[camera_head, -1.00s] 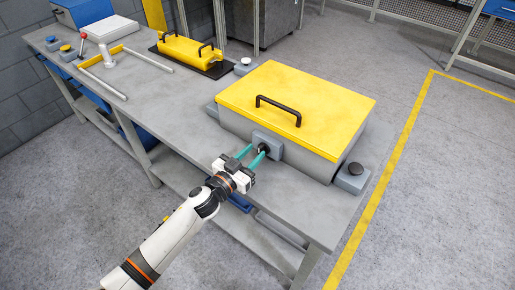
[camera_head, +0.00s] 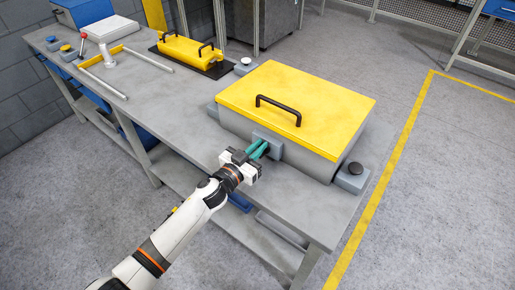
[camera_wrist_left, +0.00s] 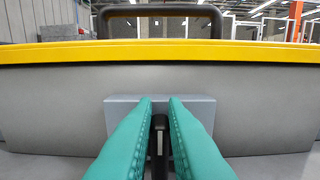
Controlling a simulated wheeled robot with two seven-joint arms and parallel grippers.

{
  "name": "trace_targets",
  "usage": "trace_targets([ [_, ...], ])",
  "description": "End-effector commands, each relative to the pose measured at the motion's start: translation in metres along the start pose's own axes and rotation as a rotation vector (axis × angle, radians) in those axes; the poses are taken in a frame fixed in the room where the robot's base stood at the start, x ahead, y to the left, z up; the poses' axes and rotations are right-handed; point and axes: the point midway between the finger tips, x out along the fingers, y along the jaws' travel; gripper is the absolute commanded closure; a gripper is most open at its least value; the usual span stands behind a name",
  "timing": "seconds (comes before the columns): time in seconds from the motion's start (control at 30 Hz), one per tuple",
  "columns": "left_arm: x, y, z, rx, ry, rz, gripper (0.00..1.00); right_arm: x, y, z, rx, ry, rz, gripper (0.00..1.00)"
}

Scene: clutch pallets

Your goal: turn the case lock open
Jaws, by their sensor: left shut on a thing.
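The case (camera_head: 330,163) is grey with a flat yellow lid (camera_head: 320,105) and a black lid handle (camera_head: 278,107). It stands closed on the workbench. Its lock has a grey plate (camera_head: 275,147) on the front wall, also in the left wrist view (camera_wrist_left: 202,106), and a dark knob (camera_wrist_left: 159,125). My left gripper (camera_head: 262,149) is at the lock. Its teal fingers (camera_wrist_left: 159,112) are shut on the lock knob, one on each side, and hide part of it. The knob points up and down in the wrist view. My right gripper is not in view.
The grey workbench (camera_head: 190,100) carries a smaller yellow lid with handles (camera_head: 190,50) on a black base, and a red-knobbed lever (camera_head: 84,37). Grey blocks with a black button (camera_head: 354,170) and a white button (camera_head: 245,62) flank the case. Free bench top lies left of the case.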

Motion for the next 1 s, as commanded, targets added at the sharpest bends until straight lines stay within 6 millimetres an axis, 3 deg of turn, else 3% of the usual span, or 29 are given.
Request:
trace_targets([
  [0.27, -0.003, -0.003, -0.009, 0.075, 0.017, 0.001, 1.0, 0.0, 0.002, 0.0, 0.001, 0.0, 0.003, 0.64],
  [1.0, -0.004, -0.013, -0.016, 0.553, 0.024, -0.001, 1.0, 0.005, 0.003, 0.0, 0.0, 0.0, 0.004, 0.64],
])
